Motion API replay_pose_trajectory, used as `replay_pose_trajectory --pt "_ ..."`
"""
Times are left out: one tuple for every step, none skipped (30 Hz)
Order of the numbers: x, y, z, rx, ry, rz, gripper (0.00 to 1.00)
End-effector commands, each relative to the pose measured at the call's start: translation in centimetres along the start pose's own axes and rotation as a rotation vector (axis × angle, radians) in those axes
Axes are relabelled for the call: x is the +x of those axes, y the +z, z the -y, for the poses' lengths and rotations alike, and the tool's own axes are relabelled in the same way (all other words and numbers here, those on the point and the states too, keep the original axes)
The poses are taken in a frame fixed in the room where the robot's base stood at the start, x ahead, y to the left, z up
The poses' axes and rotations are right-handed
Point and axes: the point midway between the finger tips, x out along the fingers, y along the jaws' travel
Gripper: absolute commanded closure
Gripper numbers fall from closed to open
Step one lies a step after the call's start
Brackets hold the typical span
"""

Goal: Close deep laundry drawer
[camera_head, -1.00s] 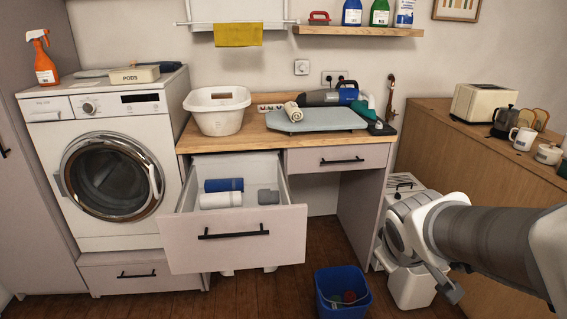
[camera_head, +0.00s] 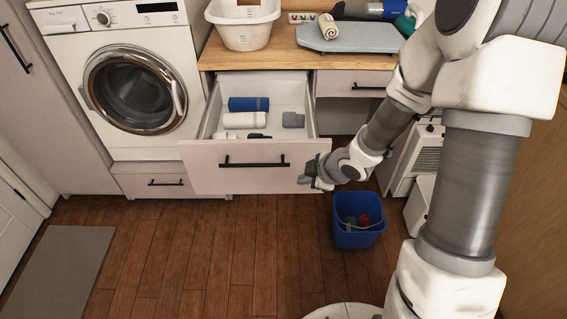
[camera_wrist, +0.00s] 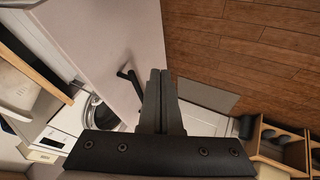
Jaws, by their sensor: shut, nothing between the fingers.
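The deep laundry drawer (camera_head: 205,167) is pulled well out under the wooden counter. Its pale front has a black bar handle (camera_head: 254,162). Inside lie a blue roll (camera_head: 248,104), a white roll (camera_head: 244,120) and a grey item (camera_head: 293,120). My gripper (camera_head: 308,177) is at the right end of the drawer front, on its outer side. In the wrist view my gripper's dark fingers (camera_wrist: 158,90) are together and empty, close beside the drawer front (camera_wrist: 110,45), with the handle (camera_wrist: 131,84) past them. I cannot tell whether they touch the front.
A blue bucket (camera_head: 357,222) stands on the floor below and right of my gripper. A washing machine (camera_head: 130,85) is left of the drawer. A closed shallow drawer (camera_head: 340,84) is to the right. The wooden floor (camera_head: 200,260) before the drawer is clear.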

Motion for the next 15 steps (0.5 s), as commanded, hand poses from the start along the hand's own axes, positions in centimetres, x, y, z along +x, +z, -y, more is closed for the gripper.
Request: replay_pose_trajectory --pt "0.3 0.0 0.1 -0.002 -0.003 -0.004 1.00" --pt "0.6 0.0 0.2 -0.003 -0.004 -0.006 1.00" --pt "1.0 0.0 0.2 -0.004 -0.004 -0.007 1.00" --pt "1.4 0.0 0.3 -0.004 -0.005 -0.006 1.00" --pt "1.8 0.0 0.3 -0.004 -0.005 -0.006 1.00" --pt "2.5 0.1 0.3 -0.004 -0.004 -0.006 1.00" --pt "3.1 0.1 0.4 -0.005 -0.004 -0.006 1.00" --pt "3.7 0.1 0.4 -0.004 -0.005 -0.006 1.00" --pt "4.5 0.1 0.4 -0.003 -0.005 -0.006 1.00" --pt "5.2 0.1 0.4 -0.004 -0.005 -0.006 1.00" --pt "5.9 0.1 0.5 -0.004 -0.006 -0.005 1.00" --pt "6.8 0.1 0.4 -0.005 -0.005 -0.005 1.00" --pt "7.5 0.1 0.4 -0.004 -0.005 -0.005 1.00" --pt "8.1 0.1 0.4 -0.003 -0.005 -0.004 1.00" --pt "8.9 0.1 0.4 -0.004 -0.005 -0.005 1.00"
